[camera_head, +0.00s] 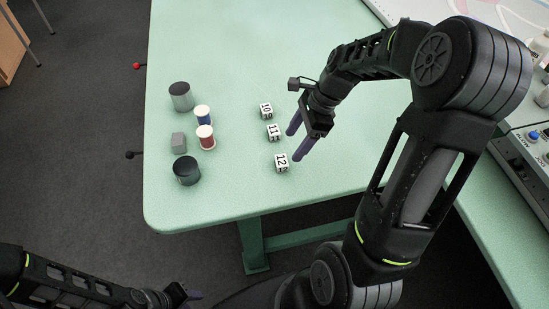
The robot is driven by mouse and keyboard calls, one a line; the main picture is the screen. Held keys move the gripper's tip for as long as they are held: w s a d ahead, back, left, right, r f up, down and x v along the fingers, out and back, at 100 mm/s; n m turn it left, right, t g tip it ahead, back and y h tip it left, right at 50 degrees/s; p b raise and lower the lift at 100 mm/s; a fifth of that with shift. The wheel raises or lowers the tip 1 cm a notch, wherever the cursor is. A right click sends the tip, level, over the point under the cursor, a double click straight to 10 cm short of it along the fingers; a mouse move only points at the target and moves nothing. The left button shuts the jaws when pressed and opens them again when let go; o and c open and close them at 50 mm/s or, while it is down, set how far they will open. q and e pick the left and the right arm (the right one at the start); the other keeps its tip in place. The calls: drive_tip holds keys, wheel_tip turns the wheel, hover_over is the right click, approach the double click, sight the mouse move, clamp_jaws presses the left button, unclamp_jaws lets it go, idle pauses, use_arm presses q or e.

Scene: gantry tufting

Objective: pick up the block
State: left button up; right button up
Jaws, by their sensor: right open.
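A small plain grey block (178,142) stands near the table's left edge. My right gripper (294,145) is open and empty, its two purple fingers just right of the cubes marked 11 and 12. I cannot tell its height above the table. My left gripper (183,294) is low at the bottom of the view, off the table and away from all the blocks; its fingers are hard to make out.
Near the grey block stand a grey cylinder (181,97), a dark cylinder (187,170), a blue spool (203,115) and a red spool (206,137). The green table (225,55) is clear at the back. Equipment with knobs (532,136) is at the right.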

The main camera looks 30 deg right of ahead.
sight(283, 160)
drive_tip(key=shift+x, duration=0.8)
drive_tip(key=shift+w+a+f, duration=0.2)
drive_tip(key=shift+w+f, duration=0.05)
drive_tip(key=shift+f, duration=0.25)
drive_tip(key=shift+p+x, duration=0.45)
drive_tip(key=shift+x, duration=2.15)
clamp_jaws()
